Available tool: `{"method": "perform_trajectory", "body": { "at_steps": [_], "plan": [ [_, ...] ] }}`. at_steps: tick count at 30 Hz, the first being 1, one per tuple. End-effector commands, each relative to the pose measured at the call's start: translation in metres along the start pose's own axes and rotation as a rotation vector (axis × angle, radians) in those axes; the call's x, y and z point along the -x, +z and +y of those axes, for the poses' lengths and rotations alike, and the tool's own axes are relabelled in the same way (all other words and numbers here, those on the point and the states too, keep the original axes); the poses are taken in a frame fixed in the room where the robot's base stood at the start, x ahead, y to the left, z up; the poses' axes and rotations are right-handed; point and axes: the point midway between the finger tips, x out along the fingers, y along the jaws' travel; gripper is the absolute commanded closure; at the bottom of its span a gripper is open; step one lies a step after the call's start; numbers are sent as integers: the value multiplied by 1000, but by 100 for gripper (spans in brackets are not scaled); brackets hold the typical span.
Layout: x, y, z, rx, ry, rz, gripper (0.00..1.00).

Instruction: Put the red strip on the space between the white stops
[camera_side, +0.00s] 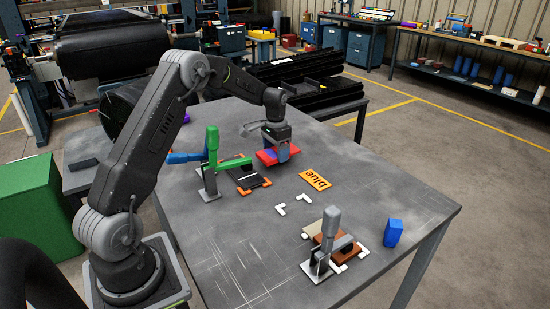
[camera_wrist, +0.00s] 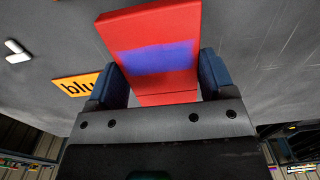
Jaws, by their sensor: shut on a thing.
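The red strip (camera_wrist: 160,22) has a blue patch on its face and sits between the two blue fingers of my gripper (camera_wrist: 160,80) in the wrist view. In the side view the red strip (camera_side: 266,157) is held above the table, and my gripper (camera_side: 277,150) is shut on it. Two white corner stops, one nearer the camera (camera_side: 280,209) and one farther (camera_side: 304,198), lie on the table with bare surface between them, right of and nearer the camera than the strip. One white stop (camera_wrist: 17,50) shows at the left edge of the wrist view.
An orange "blue" label (camera_side: 315,181) lies right of the strip. A green-handled clamp (camera_side: 212,160) stands left, beside a dark piece with orange corners (camera_side: 243,178). A grey clamp (camera_side: 330,240) over a brown piece and a blue block (camera_side: 393,232) stand nearer the front.

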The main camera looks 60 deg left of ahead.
Motion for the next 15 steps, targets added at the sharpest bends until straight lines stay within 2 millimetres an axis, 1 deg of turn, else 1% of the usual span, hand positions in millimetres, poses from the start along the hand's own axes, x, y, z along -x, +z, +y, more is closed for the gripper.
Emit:
{"method": "perform_trajectory", "body": {
  "at_steps": [3,6,15],
  "plan": [
    [-18,1,1,0,2,-4,55],
    [-29,0,0,0,1,-2,55],
    [-30,0,0,1,0,0,55]
  ]
}}
